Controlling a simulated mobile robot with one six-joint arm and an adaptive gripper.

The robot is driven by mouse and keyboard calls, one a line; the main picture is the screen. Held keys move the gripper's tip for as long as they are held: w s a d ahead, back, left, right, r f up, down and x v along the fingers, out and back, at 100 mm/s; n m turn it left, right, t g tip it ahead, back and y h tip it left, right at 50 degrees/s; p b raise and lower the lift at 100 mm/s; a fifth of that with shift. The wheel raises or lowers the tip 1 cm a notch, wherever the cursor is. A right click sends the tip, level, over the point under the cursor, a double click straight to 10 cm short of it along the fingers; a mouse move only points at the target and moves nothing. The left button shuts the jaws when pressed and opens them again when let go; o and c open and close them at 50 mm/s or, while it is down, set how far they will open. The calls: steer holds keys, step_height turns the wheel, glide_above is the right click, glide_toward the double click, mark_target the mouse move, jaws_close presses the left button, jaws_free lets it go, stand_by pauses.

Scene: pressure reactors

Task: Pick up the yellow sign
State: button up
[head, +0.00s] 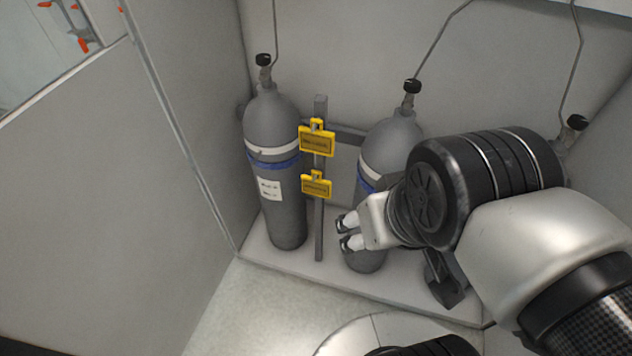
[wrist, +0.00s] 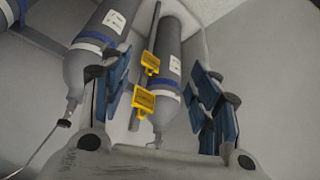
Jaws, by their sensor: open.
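Two yellow signs hang one above the other on a grey upright post between two gas cylinders. The upper sign (head: 316,142) and the lower sign (head: 316,186) each have a small tab on top and dark lettering too small to read. Both signs also show in the wrist view, one nearer the picture's bottom (wrist: 144,101) and one above it (wrist: 151,63). My gripper (head: 346,233) is open and empty, to the right of and below the lower sign, apart from it. In the wrist view, both signs appear between the spread fingers of my gripper (wrist: 158,88).
A grey cylinder (head: 274,205) stands left of the post. Another cylinder (head: 388,142) stands right of it, partly hidden behind my arm. Thin tubes rise from the cylinder valves. A grey wall panel (head: 110,190) closes the left side. The floor in front is partly clear.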

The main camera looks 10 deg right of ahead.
mark_target(316, 186)
steer(key=shift+o, duration=0.3)
